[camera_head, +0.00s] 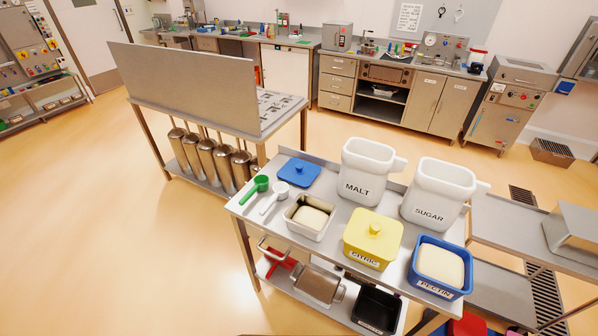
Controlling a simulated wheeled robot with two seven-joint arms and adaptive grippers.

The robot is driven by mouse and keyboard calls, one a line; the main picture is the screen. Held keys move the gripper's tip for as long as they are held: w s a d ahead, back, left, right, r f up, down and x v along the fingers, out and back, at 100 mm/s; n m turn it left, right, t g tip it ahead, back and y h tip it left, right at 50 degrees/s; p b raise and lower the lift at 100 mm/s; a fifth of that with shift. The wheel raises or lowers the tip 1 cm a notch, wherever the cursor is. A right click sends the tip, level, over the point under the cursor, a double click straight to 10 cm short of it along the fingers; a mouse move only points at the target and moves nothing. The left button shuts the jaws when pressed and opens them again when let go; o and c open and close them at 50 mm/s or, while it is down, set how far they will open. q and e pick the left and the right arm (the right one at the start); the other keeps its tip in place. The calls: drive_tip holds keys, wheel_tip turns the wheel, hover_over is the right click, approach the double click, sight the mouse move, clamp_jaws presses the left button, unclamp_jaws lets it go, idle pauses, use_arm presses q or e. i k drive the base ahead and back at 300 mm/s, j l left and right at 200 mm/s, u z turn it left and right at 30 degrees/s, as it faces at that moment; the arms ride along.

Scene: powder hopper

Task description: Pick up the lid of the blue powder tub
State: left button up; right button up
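The blue powder tub (424,287), labelled PECTIN, stands open at the front right of the steel table, with pale powder inside. A blue lid (299,172) with a small knob lies flat on the same table at its back left corner, apart from the tub. It is left of the white MALT container (364,185). Neither of my grippers is in view.
A yellow lidded CITRIC tub (371,245) and an open white tub (296,219) stand between lid and blue tub. A green scoop (258,186) and a white scoop (277,192) lie close to the lid. A white SUGAR container (432,207) stands behind the blue tub.

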sight(301, 173)
drive_tip(key=i+j+z, duration=0.1)
drive_tip(key=j, duration=0.3)
drive_tip(key=i+j+z, duration=0.1)
drive_tip(key=i+j, duration=0.15)
drive_tip(key=j, duration=0.15)
drive_tip(key=i+j, duration=0.15)
drive_tip(key=j, duration=0.25)
drive_tip(key=i+j+z, duration=0.15)
drive_tip(key=j, duration=0.3)
drive_tip(key=i+j+z, duration=0.1)
drive_tip(key=j, duration=0.3)
drive_tip(key=i+j+z, duration=0.1)
drive_tip(key=j, duration=0.35)
drive_tip(key=i, duration=0.1)
